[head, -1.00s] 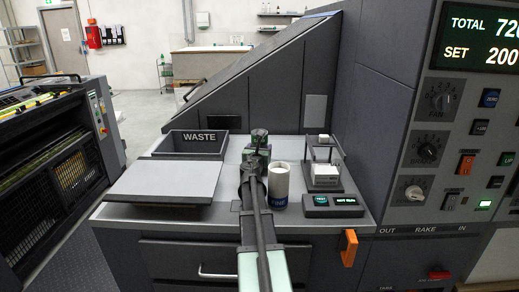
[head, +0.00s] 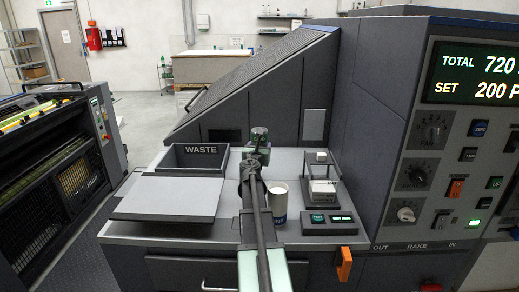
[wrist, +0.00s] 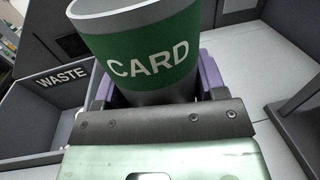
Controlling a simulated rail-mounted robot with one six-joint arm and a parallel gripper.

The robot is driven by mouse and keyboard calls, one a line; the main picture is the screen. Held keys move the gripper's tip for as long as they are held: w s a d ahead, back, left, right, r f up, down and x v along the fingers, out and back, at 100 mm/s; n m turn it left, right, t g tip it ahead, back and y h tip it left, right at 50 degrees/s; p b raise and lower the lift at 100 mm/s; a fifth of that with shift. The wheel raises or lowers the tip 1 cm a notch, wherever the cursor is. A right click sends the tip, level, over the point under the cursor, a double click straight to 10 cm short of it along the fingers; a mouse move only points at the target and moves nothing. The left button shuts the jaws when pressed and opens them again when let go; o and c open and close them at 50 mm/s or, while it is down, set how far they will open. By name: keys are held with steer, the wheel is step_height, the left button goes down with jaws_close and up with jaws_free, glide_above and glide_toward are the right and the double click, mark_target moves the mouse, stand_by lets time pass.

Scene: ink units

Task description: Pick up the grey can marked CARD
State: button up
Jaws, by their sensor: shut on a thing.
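The grey can marked CARD (wrist: 137,52) fills the upper middle of the wrist view. It has a green band with white lettering and a grey rim. My gripper (wrist: 155,92) is shut on it, with a purple-lined finger on each side of the can. The can's lower end is hidden behind the gripper body, so I cannot tell whether it touches the worktop. In the head view, my arm and wrist largely hide the can, and I cannot pick it out clearly.
A white can with a blue band (head: 279,203) stands close right of my arm. The WASTE bin (head: 188,162) is at the back left, with a flat grey plate (head: 165,198) before it.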

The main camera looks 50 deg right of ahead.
step_height(320, 180, up, 13)
steer(key=p, duration=1)
steer(key=shift+f, duration=0.15)
steer(key=shift+f, duration=0.15)
